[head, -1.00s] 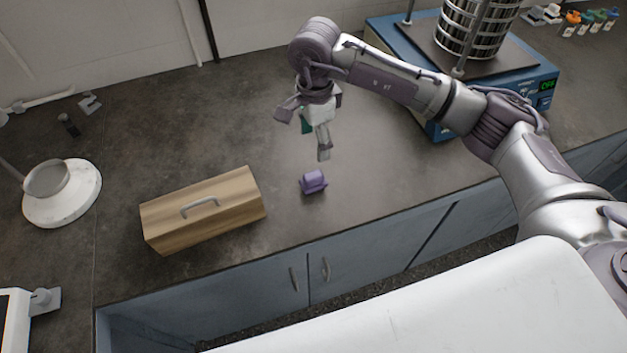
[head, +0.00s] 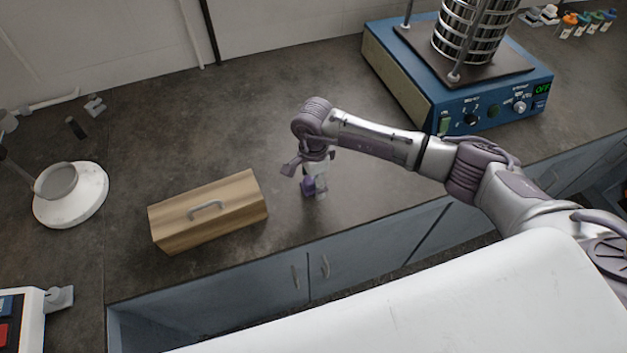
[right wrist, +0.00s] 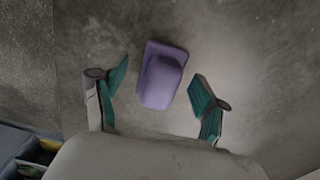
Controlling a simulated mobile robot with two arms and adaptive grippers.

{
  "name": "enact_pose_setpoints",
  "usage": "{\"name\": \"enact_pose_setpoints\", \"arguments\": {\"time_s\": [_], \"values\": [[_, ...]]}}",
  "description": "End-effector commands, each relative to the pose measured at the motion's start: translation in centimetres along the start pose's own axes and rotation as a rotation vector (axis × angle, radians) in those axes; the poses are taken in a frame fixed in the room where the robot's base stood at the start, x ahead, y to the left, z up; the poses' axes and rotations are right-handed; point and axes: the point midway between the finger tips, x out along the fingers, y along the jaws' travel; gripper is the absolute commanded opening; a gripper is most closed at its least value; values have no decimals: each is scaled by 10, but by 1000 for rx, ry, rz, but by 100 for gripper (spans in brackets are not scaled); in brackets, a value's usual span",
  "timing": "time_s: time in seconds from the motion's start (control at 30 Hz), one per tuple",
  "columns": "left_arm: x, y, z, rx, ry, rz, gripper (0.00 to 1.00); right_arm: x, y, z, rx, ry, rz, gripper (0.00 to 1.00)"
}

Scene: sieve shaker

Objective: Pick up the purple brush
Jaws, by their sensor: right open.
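The purple brush (head: 308,187) lies on the dark counter, right of the wooden box, partly hidden by my right gripper in the head view. In the right wrist view the brush (right wrist: 161,78) shows whole, with a rounded handle on a flat base. My right gripper (head: 318,192) points down at the brush. In the right wrist view its two green-padded fingers (right wrist: 160,82) are spread wide, one on each side of the brush, with gaps between. Nothing is held. My left gripper is not in view.
A wooden box with a grey handle (head: 207,209) stands left of the brush. A blue sieve shaker (head: 480,110) carrying stacked sieves stands at the back right. A white round-based device (head: 72,208) is at the left. The counter's front edge runs close to the brush.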

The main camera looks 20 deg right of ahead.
Motion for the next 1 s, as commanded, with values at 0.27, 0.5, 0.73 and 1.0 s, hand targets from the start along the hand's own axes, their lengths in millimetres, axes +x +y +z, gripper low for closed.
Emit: {"name": "enact_pose_setpoints", "arguments": {"time_s": [0.27,0.5,0.73,1.0], "values": [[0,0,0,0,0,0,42,1,0,0,0,0,-1,65],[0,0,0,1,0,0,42,1,0,0,0,0,-1,25],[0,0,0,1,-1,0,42,0,0,0,0,0,-1,7],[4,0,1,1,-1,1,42,-7,-1,0,-1,1,-3,7]]}}
